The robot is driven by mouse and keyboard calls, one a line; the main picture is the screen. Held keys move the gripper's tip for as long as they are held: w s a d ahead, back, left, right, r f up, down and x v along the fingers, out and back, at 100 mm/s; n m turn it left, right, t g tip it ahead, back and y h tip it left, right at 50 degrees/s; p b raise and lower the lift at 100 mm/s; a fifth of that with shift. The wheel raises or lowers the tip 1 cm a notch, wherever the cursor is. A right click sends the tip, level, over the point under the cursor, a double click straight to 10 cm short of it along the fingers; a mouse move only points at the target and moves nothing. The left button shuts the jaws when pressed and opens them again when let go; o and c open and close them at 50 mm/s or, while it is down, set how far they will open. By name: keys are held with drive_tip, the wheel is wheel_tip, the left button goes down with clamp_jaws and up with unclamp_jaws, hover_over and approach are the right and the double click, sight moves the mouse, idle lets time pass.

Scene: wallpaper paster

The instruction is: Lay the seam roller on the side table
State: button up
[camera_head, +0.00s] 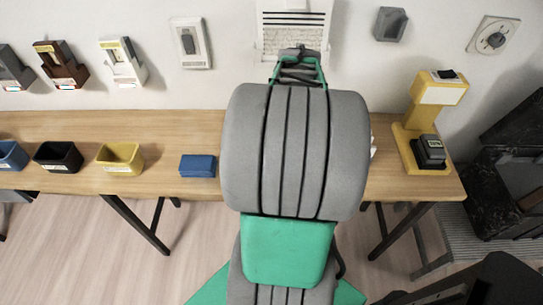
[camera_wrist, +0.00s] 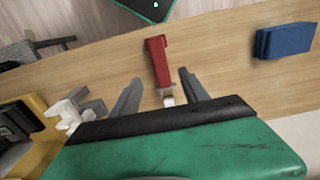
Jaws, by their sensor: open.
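A red-handled tool with a pale end (camera_wrist: 158,62), which looks like the seam roller, lies on the long wooden table in the wrist view. My gripper (camera_wrist: 160,76) is open, with one grey finger on each side of the tool's lower part. I cannot tell whether either finger touches it. In the head view my own arm hides the tool and the gripper. The wooden table (camera_head: 195,125) runs along the wall; I cannot tell whether it is the side table, and no other table is clearly recognisable.
A blue block (camera_head: 197,166) lies left of my arm. Yellow (camera_head: 120,158), black (camera_head: 58,157) and blue (camera_head: 10,156) bins stand farther left. A yellow stand with a dark device (camera_head: 430,150) is at the right end. A white object (camera_wrist: 72,108) lies near the stand.

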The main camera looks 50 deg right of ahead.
drive_tip(key=w+a+r+n+t, duration=0.1)
drive_tip(key=w+a+r+n, duration=0.1)
drive_tip(key=w+a, duration=0.3)
drive_tip(key=w+a+r+n, duration=0.2)
drive_tip(key=w+a+n, duration=0.1)
drive_tip(key=a, duration=0.5)
drive_tip(key=a+r+n+t, duration=0.1)
drive_tip(key=a+n, duration=0.4)
drive_tip(key=a, duration=1)
drive_tip(key=shift+r+t, duration=0.3)
drive_tip(key=shift+t, duration=0.3)
